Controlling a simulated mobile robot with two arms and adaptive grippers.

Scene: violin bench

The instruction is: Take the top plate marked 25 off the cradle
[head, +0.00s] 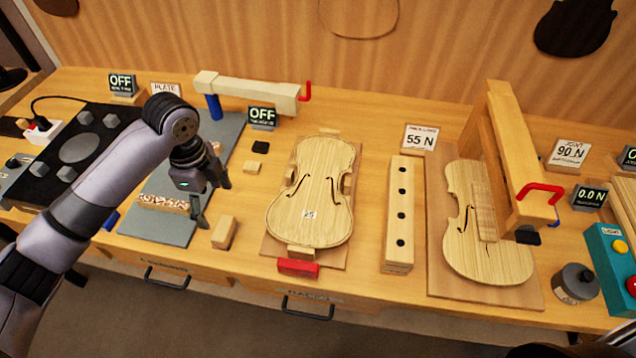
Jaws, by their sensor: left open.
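The violin top plate marked 25 (326,178) lies flat on the cradle (257,243), a wooden board with small blocks around the plate. A red clamp block (298,267) sits at the cradle's front edge. My left gripper (212,198) is open and empty, left of the plate and apart from it, over the bench near the grey board. My right gripper does not show clearly; only a dark shape is at the bottom right edge.
A small wooden block (224,232) stands between my left gripper and the cradle. A block with dark holes (400,210) stands right of the cradle. Further right, a wooden press frame (515,160) stands over a second violin plate (461,235). A beam with a red handle (250,92) lies behind.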

